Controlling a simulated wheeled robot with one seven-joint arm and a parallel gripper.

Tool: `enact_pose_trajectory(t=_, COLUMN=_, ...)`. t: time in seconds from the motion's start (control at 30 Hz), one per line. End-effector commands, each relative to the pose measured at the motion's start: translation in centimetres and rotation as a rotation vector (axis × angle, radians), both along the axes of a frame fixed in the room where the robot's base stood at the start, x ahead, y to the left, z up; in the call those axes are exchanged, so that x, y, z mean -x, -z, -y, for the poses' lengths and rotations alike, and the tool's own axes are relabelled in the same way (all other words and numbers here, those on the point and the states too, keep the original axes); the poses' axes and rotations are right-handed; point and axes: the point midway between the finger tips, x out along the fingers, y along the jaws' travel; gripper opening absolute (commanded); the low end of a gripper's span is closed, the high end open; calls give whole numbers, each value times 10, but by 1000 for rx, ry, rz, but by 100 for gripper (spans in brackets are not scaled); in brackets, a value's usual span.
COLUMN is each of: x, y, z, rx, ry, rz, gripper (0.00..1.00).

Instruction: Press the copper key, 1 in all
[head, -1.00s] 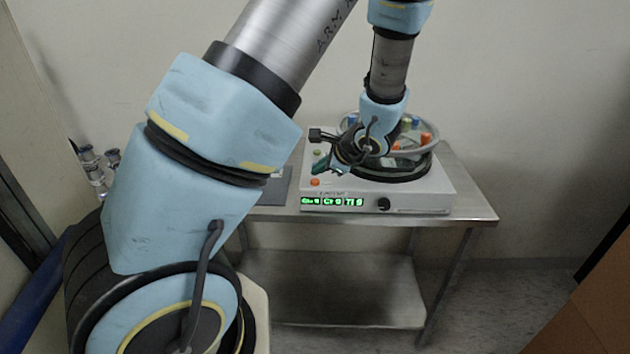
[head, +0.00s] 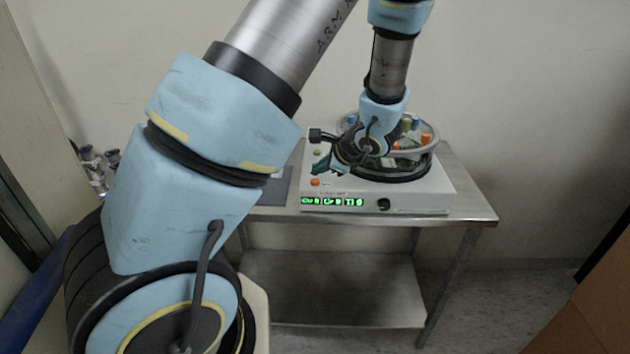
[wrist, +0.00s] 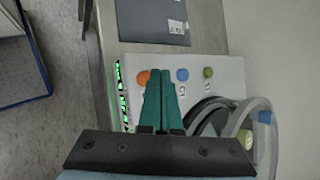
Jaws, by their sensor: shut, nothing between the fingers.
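The copper key is a round orange button (head: 315,182) near the front left corner of the white machine's (head: 425,195) top. In the wrist view the orange button (wrist: 143,77) shows just left of my fingertips, its lower right side partly hidden by a finger. My gripper (head: 319,167) is shut and empty, its green fingers pointing down just behind the button in the head view. In the wrist view my gripper (wrist: 162,73) has its tips between the orange button and a blue button (wrist: 182,75). I cannot tell whether the tips touch the machine.
A green button (wrist: 208,72) sits beyond the blue one. A green-lit display (head: 332,201) and black knob (head: 384,204) are on the machine's front. A round clear-lidded bowl (head: 432,150) with coloured pieces is on top. A dark grey pad (wrist: 152,20) lies beside the machine on the metal table (head: 470,205).

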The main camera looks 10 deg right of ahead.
Motion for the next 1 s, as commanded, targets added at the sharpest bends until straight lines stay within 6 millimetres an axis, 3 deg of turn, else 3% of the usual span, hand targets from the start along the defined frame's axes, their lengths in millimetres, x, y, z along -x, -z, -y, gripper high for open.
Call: enact_pose_trajectory(t=1.0, x=0, y=9, z=0, rx=0, ry=0, rz=0, gripper=0)
